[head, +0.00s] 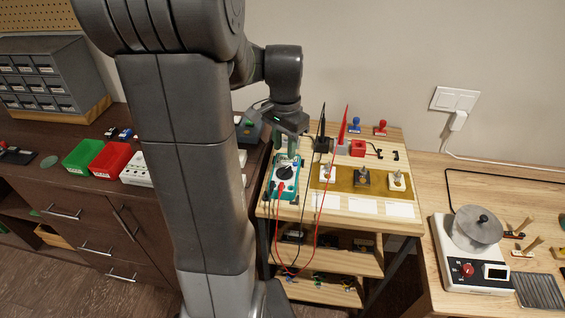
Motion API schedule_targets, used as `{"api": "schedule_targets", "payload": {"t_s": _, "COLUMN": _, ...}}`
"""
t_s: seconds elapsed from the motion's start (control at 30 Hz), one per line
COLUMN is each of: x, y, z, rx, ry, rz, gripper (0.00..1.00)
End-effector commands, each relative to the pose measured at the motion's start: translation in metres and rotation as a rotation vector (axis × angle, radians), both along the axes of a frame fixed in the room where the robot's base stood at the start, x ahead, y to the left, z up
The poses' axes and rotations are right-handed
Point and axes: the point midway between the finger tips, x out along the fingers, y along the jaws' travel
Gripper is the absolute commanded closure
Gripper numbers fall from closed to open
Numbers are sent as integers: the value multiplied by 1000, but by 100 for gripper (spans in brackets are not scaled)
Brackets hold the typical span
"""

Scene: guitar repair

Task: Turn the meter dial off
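The meter (288,189) is a teal multimeter with a dark round dial (285,172). It lies at the left side of the small wooden cart top, with red and black leads running from it. My gripper (289,154) reaches down from the upper left and its fingertips are at or just above the far end of the meter, close to the dial. I cannot tell whether it touches the dial. The finger gap and the dial's pointer are too small to read. My arm hides part of the scene to the left of the meter.
Black and red probes (343,128) stand upright behind the meter. A brown mat (345,182) with several white-based parts lies to its right. Red and green bins (108,160) stand on the dark bench at left. A hot plate with a pot (478,228) is on the right bench.

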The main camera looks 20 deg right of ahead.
Motion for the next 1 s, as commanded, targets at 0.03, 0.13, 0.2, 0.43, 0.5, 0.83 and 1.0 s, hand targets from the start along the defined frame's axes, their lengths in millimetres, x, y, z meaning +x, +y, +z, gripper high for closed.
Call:
{"api": "schedule_targets", "payload": {"t_s": 0.03, "x": -1, "y": 0, "z": -12, "rx": 2, "ry": 4, "rz": 0, "gripper": 67}}
{"api": "schedule_targets", "payload": {"t_s": 0.13, "x": -1, "y": 0, "z": -32, "rx": 2, "ry": 4, "rz": 1, "gripper": 67}}
{"api": "schedule_targets", "payload": {"t_s": 0.2, "x": -1, "y": 1, "z": -43, "rx": 2, "ry": 4, "rz": 1, "gripper": 67}}
{"api": "schedule_targets", "payload": {"t_s": 0.43, "x": 0, "y": 0, "z": -66, "rx": 0, "ry": 0, "rz": 1, "gripper": 67}}
{"api": "schedule_targets", "payload": {"t_s": 0.5, "x": 0, "y": 0, "z": -68, "rx": 0, "ry": 0, "rz": 1, "gripper": 67}}
{"api": "schedule_targets", "payload": {"t_s": 0.83, "x": 0, "y": 0, "z": -69, "rx": -1, "ry": -1, "rz": 1, "gripper": 79}}
{"api": "schedule_targets", "payload": {"t_s": 1.0, "x": 0, "y": 0, "z": -69, "rx": -1, "ry": -1, "rz": 1, "gripper": 100}}
